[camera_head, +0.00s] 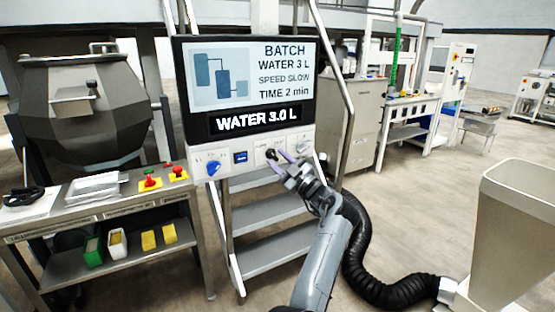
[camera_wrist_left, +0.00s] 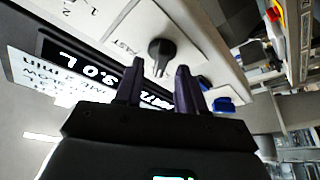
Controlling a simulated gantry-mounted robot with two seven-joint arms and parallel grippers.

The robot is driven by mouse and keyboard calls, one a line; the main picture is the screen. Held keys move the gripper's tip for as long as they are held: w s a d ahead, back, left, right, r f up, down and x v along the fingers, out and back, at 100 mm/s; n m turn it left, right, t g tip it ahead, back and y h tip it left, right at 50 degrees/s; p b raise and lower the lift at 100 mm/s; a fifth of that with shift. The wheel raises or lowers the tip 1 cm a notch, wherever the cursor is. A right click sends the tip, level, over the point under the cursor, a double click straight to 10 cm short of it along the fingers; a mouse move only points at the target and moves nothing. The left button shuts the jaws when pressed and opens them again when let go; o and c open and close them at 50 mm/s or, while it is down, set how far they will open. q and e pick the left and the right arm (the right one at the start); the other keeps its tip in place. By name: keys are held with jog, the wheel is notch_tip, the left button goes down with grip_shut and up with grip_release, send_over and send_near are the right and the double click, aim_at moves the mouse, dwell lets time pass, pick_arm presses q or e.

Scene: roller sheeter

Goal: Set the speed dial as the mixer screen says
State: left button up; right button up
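The mixer screen (camera_head: 250,75) reads BATCH, WATER 3 L, SPEED SLOW, TIME 2 min, with WATER 3.0 L on a strip below. The black speed dial (camera_wrist_left: 162,50) sits on the white panel (camera_head: 228,163) under the screen, with a FAST label beside it. I cannot tell which mark it points to. My left gripper (camera_head: 277,159) is at the panel in front of this dial. In the left wrist view its fingers (camera_wrist_left: 158,72) are open and apart, with the dial just beyond the tips, between them. My right gripper is not in view.
A bench (camera_head: 110,205) with red-and-yellow buttons is at left. A black hose (camera_head: 375,270) and a hopper (camera_head: 510,240) stand at right.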

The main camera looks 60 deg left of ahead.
pick_arm(q)
jog(key=p+v, duration=0.2)
jog(key=v, duration=0.8)
jog(key=shift+a, duration=0.1)
dwell(0.3)
